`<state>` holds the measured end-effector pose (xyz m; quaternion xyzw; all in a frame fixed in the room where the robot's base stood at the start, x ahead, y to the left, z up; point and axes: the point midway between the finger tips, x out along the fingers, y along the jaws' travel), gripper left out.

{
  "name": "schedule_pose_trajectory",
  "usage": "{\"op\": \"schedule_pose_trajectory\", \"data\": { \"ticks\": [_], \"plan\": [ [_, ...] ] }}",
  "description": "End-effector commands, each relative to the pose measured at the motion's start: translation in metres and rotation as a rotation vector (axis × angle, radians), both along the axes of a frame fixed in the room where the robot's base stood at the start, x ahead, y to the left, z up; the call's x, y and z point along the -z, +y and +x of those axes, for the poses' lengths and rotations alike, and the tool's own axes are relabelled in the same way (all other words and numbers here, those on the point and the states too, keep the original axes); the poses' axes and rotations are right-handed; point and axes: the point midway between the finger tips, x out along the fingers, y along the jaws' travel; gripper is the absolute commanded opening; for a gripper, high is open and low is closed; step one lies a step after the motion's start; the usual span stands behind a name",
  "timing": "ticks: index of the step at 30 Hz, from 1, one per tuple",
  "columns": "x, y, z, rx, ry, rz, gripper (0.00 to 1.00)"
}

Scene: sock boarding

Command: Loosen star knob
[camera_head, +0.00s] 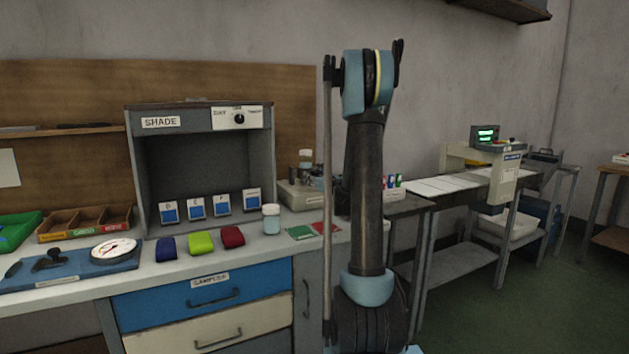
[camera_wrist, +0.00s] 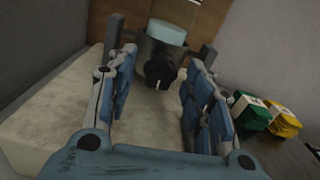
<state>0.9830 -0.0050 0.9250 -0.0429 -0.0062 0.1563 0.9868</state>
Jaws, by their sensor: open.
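A dark knob (camera_wrist: 160,69) shows in the wrist view, in front of a pale blue-topped grey cylinder (camera_wrist: 167,33). It looks like the star knob, but its lobes are too dark to make out. My gripper (camera_wrist: 160,60) is open, with one blue-padded finger to the left of the knob and one to the right. Gaps show between the knob and both fingers, and I cannot tell the depth between them. In the head view my arm stands upright at the centre, and my gripper and the knob cannot be made out there.
Grey posts (camera_wrist: 115,30) flank the cylinder above a pale beige block (camera_wrist: 65,115). Green and yellow packs (camera_wrist: 284,122) lie to the right. In the head view, a shade booth (camera_head: 157,122), sample swatches (camera_head: 201,243) and a jar (camera_head: 271,219) crowd the bench left of my arm.

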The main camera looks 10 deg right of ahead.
Motion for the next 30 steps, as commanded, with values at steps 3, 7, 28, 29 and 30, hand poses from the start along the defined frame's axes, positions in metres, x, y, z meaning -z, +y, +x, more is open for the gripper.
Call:
{"op": "schedule_pose_trajectory", "data": {
  "ticks": [3,7,28,29,30],
  "plan": [
    [0.0,0.0014,0.0036,0.0,0.0,0.0,0.47],
    [0.0,0.0015,0.0039,0.0,0.0,0.0,0.47],
    [0.0,0.0013,0.0037,0.0,-0.013,-0.04,0.03],
    [0.0,0.0013,0.0037,0.0,-0.017,-0.051,0.02],
    [0.0,0.0012,0.0037,0.0,-0.022,-0.068,0.02]
  ]
}}
